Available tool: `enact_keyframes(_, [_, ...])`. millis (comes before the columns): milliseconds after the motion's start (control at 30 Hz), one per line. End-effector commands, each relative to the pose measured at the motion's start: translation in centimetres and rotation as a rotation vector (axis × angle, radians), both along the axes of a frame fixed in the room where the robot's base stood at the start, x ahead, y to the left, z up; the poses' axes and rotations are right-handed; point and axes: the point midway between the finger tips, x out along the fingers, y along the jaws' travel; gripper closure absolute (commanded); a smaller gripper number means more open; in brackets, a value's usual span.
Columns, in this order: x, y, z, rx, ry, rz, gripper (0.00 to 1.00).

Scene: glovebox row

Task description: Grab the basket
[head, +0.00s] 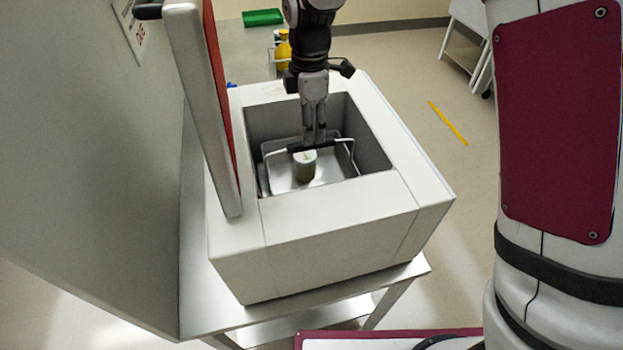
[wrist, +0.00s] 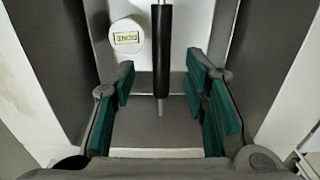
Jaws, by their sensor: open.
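The basket (head: 330,176) is a metal tray with a raised wire handle, inside the open well of a white box. The handle's black grip (head: 309,147) shows in the head view, and in the wrist view the black grip (wrist: 162,50) runs between my fingers. My gripper (head: 315,140) points down into the well at the handle. In the wrist view my gripper (wrist: 160,95) is open, with green pads on either side of the grip, apart from it. A round white-lidded container (head: 305,166) stands in the basket; its labelled lid (wrist: 126,38) shows in the wrist view.
The white box (head: 330,225) has walls close around my gripper. Its raised lid (head: 203,110) stands at the left. The box sits on a metal table (head: 200,285). A yellow bottle (head: 283,50) and a green tray (head: 263,17) are behind.

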Motion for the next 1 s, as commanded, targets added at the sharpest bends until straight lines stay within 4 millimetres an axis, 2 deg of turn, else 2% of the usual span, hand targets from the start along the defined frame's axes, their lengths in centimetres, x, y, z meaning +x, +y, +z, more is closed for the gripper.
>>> enact_keyframes(167, [-0.1, -0.1, -1.1, -0.002, 0.002, -0.001, 0.59])
enact_keyframes(500, [-0.2, -0.2, -5.3, -0.001, 0.001, 0.0, 0.59])
enact_keyframes(767, [-0.1, -0.2, -5.7, 0.0, -0.001, -0.001, 0.59])
enact_keyframes(800, [-0.1, -0.2, -5.7, 0.0, -0.001, -0.001, 0.61])
enact_keyframes(967, [-0.1, -0.2, -5.7, 0.0, -0.001, -0.001, 0.98])
enact_keyframes(1000, [-0.1, -0.2, -5.7, 0.0, -0.001, -0.001, 1.0])
